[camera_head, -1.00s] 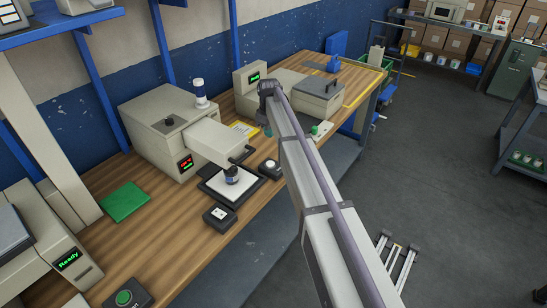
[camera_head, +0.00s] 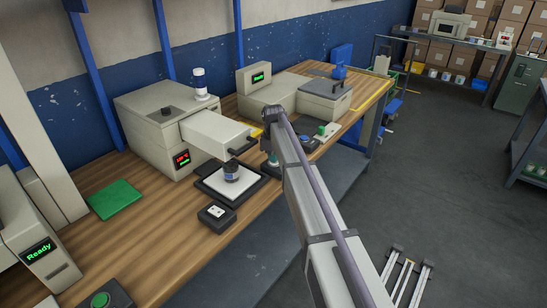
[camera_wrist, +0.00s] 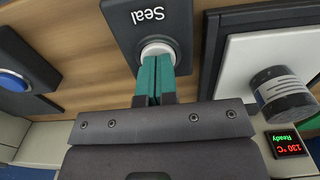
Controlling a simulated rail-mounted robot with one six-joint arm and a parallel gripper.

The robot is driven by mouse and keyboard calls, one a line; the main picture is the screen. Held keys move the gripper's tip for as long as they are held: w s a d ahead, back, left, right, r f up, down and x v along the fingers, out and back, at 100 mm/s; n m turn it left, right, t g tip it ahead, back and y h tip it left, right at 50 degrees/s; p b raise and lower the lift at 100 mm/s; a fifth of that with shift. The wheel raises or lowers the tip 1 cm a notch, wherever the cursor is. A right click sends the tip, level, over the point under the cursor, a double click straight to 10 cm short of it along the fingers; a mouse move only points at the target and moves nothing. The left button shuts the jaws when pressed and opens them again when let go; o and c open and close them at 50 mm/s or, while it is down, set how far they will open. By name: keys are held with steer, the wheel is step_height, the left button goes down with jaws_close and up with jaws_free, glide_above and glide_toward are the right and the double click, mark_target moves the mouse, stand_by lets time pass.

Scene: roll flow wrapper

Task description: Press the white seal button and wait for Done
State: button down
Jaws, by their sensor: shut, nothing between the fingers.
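The white Seal button (camera_wrist: 157,48) sits on a dark box labelled "Seal" (camera_wrist: 122,18) in the wrist view. My gripper (camera_wrist: 155,62) is shut and empty, with its teal fingertips right at the button's near edge and partly covering it. I cannot tell whether they touch it or whether it is pressed. In the head view my gripper (camera_head: 272,160) hides most of the Seal box. The sealer's small display (camera_wrist: 287,143) reads 130 °C in red and Ready in green; it also shows on the beige sealer (camera_head: 182,158) in the head view.
A blue button (camera_wrist: 14,81) lies on the other side. A black box with a white square (camera_head: 217,214) is nearer the bench edge. A green-display machine (camera_head: 262,78) stands behind.

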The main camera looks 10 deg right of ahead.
steer(key=shift+f+b, duration=0.6)
steer(key=shift+f, duration=0.15)
steer(key=shift+s+f+b, duration=0.2)
steer(key=shift+s+b, duration=0.05)
steer(key=shift+b, duration=0.2)
steer(key=shift+s+r, duration=0.1)
steer(key=shift+r, duration=0.15)
steer(key=shift+f, duration=0.1)
step_height(320, 180, up, 14)
steer(key=p, duration=1.5)
steer(key=shift+r, duration=0.2)
